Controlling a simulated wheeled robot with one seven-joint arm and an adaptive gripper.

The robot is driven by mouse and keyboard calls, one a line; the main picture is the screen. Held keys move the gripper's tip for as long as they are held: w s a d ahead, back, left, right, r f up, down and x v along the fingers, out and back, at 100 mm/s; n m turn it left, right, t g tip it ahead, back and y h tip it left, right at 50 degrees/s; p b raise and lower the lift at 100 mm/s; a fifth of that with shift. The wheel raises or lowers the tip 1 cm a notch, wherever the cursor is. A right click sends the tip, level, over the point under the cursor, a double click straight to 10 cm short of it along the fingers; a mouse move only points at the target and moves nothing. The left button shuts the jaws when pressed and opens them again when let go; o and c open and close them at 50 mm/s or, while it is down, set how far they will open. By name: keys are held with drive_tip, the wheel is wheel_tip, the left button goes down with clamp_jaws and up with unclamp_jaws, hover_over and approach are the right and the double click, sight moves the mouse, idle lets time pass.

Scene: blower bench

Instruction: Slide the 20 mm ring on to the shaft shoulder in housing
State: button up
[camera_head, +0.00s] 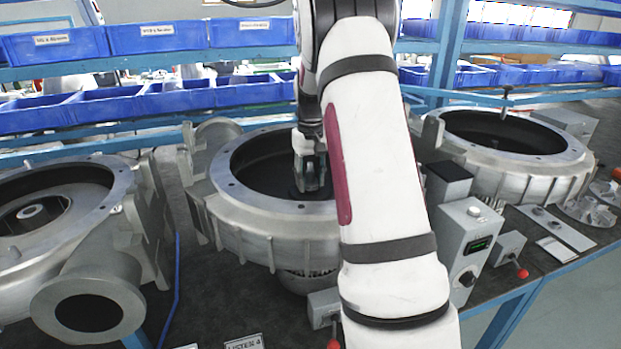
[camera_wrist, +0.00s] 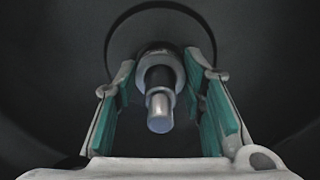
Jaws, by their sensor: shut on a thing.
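The middle grey housing (camera_head: 275,235) has a wide round opening, and my gripper (camera_head: 312,180) reaches down into it. In the wrist view, a stepped metal shaft (camera_wrist: 160,108) points toward the camera from the dark inside. A grey ring (camera_wrist: 160,57) sits around the shaft, farther along than its near tip. My gripper (camera_wrist: 160,70) has its teal-padded fingers on either side of the ring and is shut on it. I cannot tell whether the ring touches the shaft shoulder. In the head view, the ring is not discernible.
Other housings stand at the left (camera_head: 60,210) and at the right (camera_head: 515,160). A grey control box (camera_head: 468,240) stands at the middle housing's right. Blue bins (camera_head: 160,38) fill the shelves behind.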

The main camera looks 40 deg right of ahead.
drive_tip(key=shift+f, duration=0.3)
drive_tip(key=o, duration=1.2)
drive_tip(key=shift+o, duration=0.2)
wheel_tip(320, 180, up, 11)
drive_tip(key=shift+f, duration=0.15)
drive_tip(key=shift+r, duration=0.65)
